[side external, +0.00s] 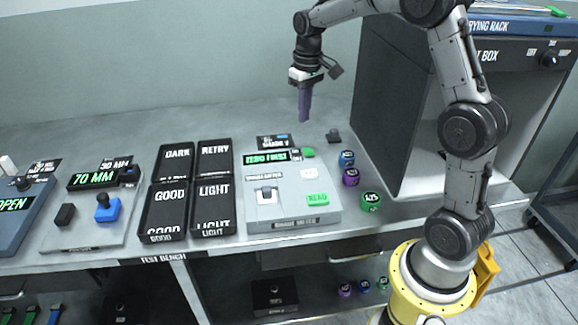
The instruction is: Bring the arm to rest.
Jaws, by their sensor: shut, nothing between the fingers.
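My gripper (305,104) hangs above the back of the bench (110,128), fingers pointing down. Its purple fingers are shut together with nothing seen between them. It is apart from everything on the bench, behind and above the grey tester (241,192). My arm rises from its yellow base at the right, arches over and comes down to the gripper from the upper right.
Below the gripper stand small blue (346,158), purple (350,177) and green (370,201) pots. Black trays (168,208) labelled GOOD, DARK, RETRY and LIGHT lie left of the tester. A tall grey light box (375,110) stands to the right. Air around the gripper is clear.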

